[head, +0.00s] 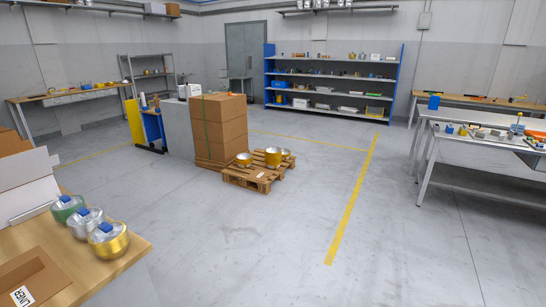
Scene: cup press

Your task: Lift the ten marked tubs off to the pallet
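Three round tubs stand in a row on the wooden bench at the lower left. One is green (66,212), one is silver (88,225) and one is gold (109,246); each has a blue mark on top. The wooden pallet (247,180) lies on the floor near the middle. A gold-coloured tub (244,161) sits at its left, and gold and silver tubs (274,160) sit close together at its back right. Neither of my grippers shows in the head view.
Tall stacked cardboard boxes (220,130) stand directly behind and left of the pallet. The wooden bench (128,250) also holds an open carton (35,280). Grey worktables (480,160) stand at right. Floor (250,250) between bench and pallet is clear.

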